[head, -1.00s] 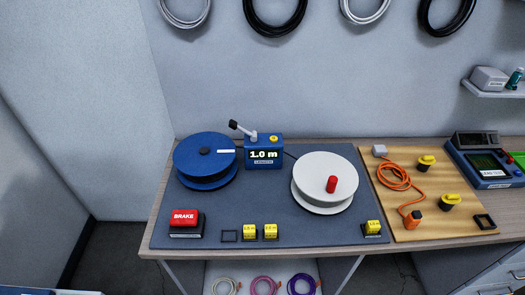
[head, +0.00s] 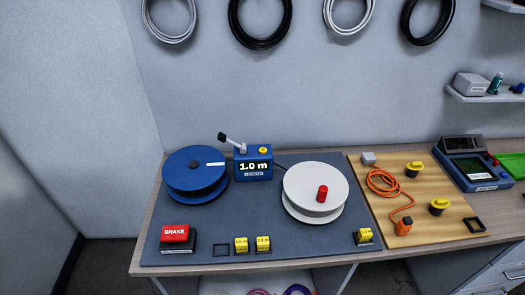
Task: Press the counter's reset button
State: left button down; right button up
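The counter (head: 254,172) is a blue box at the back of the grey mat, and its display reads 1.0 m. A round yellow button (head: 263,150) sits on its top right. A dark-tipped white lever (head: 232,143) rises from its top left. Neither of my grippers shows in the head view.
A blue reel (head: 190,180) stands left of the counter and a white reel (head: 309,185) with a red knob stands right of it. A red brake block (head: 176,234) and several yellow blocks line the front of the grey mat (head: 210,216). A wooden board (head: 420,200) holds an orange cable.

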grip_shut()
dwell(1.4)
